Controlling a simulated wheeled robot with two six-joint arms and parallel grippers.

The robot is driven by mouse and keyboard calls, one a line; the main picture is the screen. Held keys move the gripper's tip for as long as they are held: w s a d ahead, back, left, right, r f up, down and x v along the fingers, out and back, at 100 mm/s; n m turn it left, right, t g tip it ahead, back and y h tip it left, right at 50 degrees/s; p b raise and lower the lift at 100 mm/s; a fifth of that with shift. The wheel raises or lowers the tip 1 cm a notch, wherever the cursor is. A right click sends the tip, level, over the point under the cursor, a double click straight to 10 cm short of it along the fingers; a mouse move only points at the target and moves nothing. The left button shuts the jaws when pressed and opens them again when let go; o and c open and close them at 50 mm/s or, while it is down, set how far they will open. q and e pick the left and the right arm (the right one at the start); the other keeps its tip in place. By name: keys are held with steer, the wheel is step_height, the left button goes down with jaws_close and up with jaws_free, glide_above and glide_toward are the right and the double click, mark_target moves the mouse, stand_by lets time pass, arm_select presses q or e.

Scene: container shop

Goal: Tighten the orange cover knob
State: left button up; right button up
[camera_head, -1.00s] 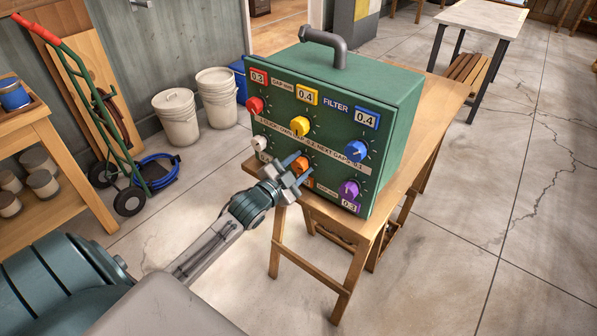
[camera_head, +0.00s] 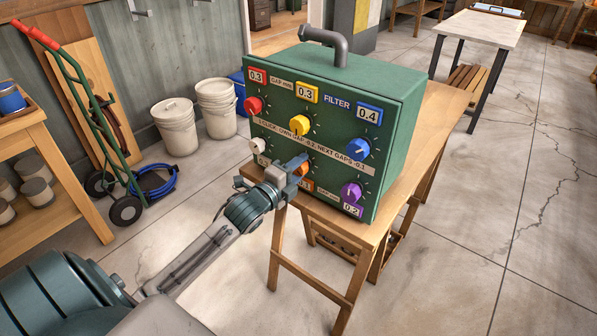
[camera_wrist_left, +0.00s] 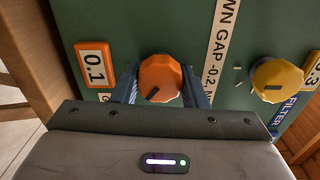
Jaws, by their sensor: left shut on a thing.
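The orange knob (camera_head: 304,169) sits low in the middle of the green filter box's (camera_head: 385,100) front panel, partly hidden by my gripper in the head view. In the left wrist view the orange knob (camera_wrist_left: 160,76) shows clearly, with a dark pointer mark and an orange-framed label reading 0.1 (camera_wrist_left: 94,65) beside it. My left gripper (camera_head: 298,170) is shut on the orange knob. In the left wrist view its blue-grey fingers (camera_wrist_left: 162,84) stand on either side of the knob. My right gripper is not in view.
Red (camera_head: 252,106), yellow (camera_head: 299,124), blue (camera_head: 356,149), white (camera_head: 258,146) and purple (camera_head: 351,192) knobs surround it. Labels read 0.3 red, 0.3 yellow, 0.4 blue, 0.2 purple. The box stands on a wooden table (camera_head: 425,150). A hand truck (camera_head: 95,120) and buckets (camera_head: 177,128) stand left.

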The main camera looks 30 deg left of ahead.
arm_select(q)
steer(key=shift+f+m, duration=0.1)
steer(key=shift+m, duration=0.6)
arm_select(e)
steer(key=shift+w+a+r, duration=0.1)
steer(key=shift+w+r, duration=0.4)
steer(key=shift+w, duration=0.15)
arm_select(q)
steer(key=o, duration=1)
steer(key=shift+s+a, duration=0.1)
steer(key=shift+s, duration=0.5)
steer(key=shift+s+a+b, duration=0.2)
steer(key=shift+s+b, duration=0.1)
steer(key=shift+s, duration=2.1)
steer(key=shift+s+a+b, duration=0.15)
steer(key=shift+s+b, duration=0.15)
steer(key=shift+s, duration=2.1)
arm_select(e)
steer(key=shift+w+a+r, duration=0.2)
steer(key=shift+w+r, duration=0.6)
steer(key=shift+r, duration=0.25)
